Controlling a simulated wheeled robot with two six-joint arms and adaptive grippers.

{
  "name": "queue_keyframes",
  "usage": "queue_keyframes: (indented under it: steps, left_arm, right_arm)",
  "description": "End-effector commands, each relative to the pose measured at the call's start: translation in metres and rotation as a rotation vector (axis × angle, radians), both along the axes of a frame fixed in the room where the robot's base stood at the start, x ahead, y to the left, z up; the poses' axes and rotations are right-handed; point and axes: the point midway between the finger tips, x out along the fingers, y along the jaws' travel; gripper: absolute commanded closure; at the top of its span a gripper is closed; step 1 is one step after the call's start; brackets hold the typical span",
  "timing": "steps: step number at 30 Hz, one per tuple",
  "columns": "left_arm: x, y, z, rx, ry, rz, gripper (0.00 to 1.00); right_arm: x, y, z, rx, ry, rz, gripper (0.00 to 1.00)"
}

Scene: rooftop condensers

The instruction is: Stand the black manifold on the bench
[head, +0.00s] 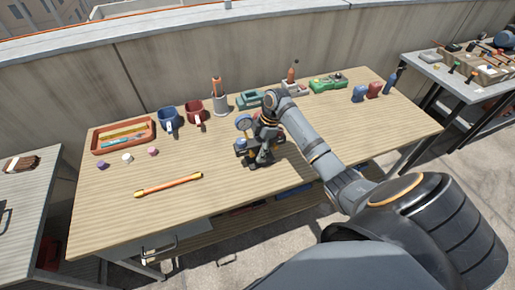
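The black manifold (243,148) is near the middle of the wooden bench (215,180) in the head view. It has a dark body, and a round blue gauge (243,122) shows at its top left. My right gripper (262,157) points down right at the manifold and covers part of it. The fingers blend with the dark parts, so I cannot tell whether they are closed on it. Whether the manifold touches the bench top is also unclear. My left gripper is not in view.
An orange-yellow rod (168,185) lies at the front left. A tray (123,136), blue mug (168,119), red mug (196,113) and pen cup (220,103) stand at the back left. A green case (327,83) is behind. The bench's front right is mostly clear.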

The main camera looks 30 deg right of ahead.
Motion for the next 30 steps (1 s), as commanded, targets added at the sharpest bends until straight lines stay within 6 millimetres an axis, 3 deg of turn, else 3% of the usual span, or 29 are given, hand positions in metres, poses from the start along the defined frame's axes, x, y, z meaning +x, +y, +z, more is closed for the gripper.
queue_keyframes:
  steps: [11,24,30]
  left_arm:
    - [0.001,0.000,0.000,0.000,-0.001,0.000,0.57]
    - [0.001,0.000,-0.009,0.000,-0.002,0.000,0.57]
    - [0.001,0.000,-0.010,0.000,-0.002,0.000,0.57]
  right_arm:
    - [0.000,-0.002,0.007,-0.001,-0.002,-0.001,0.42]
    - [-0.006,-0.030,0.098,-0.002,-0.004,0.000,0.42]
    - [-0.007,-0.034,0.116,0.001,-0.001,0.000,0.42]
